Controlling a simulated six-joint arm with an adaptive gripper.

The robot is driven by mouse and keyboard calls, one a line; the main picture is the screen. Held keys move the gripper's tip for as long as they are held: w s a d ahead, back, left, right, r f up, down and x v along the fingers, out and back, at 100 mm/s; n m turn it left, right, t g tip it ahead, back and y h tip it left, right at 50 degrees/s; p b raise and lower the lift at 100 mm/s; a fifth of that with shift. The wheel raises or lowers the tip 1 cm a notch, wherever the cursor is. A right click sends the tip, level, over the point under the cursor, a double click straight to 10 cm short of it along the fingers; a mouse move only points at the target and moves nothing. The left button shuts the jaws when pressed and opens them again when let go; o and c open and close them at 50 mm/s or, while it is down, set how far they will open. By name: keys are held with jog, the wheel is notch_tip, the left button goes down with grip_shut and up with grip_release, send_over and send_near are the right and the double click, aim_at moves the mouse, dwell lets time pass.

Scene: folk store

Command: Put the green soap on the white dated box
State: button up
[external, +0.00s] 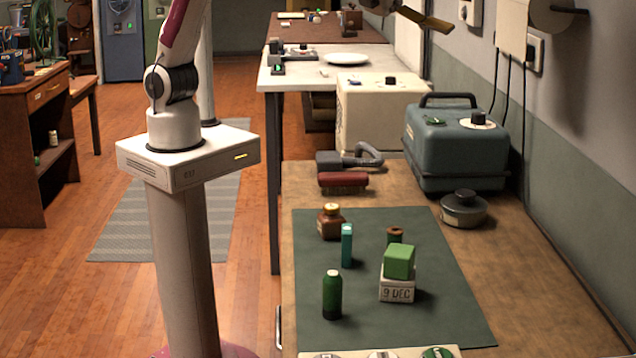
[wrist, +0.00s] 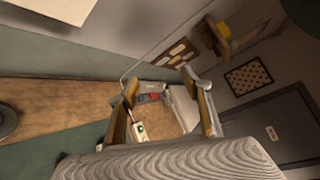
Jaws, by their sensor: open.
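The green soap (external: 399,262), a bright green block, rests on top of the white dated box (external: 397,291), which reads "9 DEC". The soap sits slightly turned relative to the box, and both stand on the dark green mat. My gripper (wrist: 159,82) is open and empty in the wrist view, its two tan fingers spread apart. In the external view part of my gripper (external: 424,19) shows high at the top edge, well above and apart from the soap. Neither soap nor box can be made out in the wrist view.
On the mat (external: 450,310) stand a dark green bottle (external: 332,296), a teal box (external: 347,246), a brown bottle (external: 330,223) and a spool (external: 394,236) behind the soap. A red brush (external: 343,181) and a blue-grey machine (external: 455,145) stand behind. The mat's right side is clear.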

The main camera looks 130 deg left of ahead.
jog(key=s+a+f+n+g+y, duration=0.15)
jog(key=s+n+g+y, duration=0.25)
jog(key=s+n, duration=1.25)
jog(key=s+d+f+n+g+h, duration=0.1)
jog(key=s+f, duration=0.4)
jog(key=s, duration=0.6)
jog(key=s+d+f+n+g, duration=0.3)
jog(key=s+d+f+n, duration=0.1)
jog(key=s, duration=0.8)
jog(key=s+d+f+n+g+h, duration=0.1)
jog(key=s+d+f+n+g, duration=0.1)
jog(key=s+f, duration=0.5)
jog(key=s+n, duration=0.1)
jog(key=s, duration=0.4)
jog(key=shift+s+d+h, duration=0.15)
jog(key=shift+d+h, duration=0.15)
jog(key=shift+d, duration=0.1)
